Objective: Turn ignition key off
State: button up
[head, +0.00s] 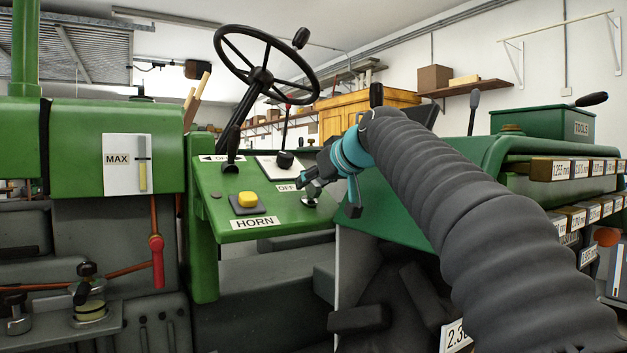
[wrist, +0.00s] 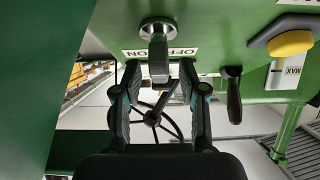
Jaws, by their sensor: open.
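The ignition key (wrist: 158,55) has a round metal collar and a grey grip, and sits on the green dash panel (head: 235,222). In the wrist view, which looks upside down, it stands beside the OFF label (wrist: 160,52). My gripper (wrist: 159,68) is open, with one finger on each side of the key's end. I cannot tell whether either finger touches it. In the head view my gripper (head: 312,180) is at the panel's right edge, just over the key (head: 311,197), which it partly covers. The OFF label there (head: 287,188) is partly visible.
A yellow HORN button (head: 247,199) is at the panel's lower left. A black knob (head: 285,160) sits behind the OFF label. The steering wheel (head: 262,68) rises above the panel. A black-handled lever (wrist: 233,95) stands right of my fingers in the wrist view.

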jog(key=shift+w+a, duration=0.1)
jog(key=shift+w, duration=0.05)
grip_shut()
jog(key=shift+n+g+y, duration=0.4)
jog(key=shift+n+y, duration=0.1)
jog(key=shift+n, duration=0.3)
grip_release()
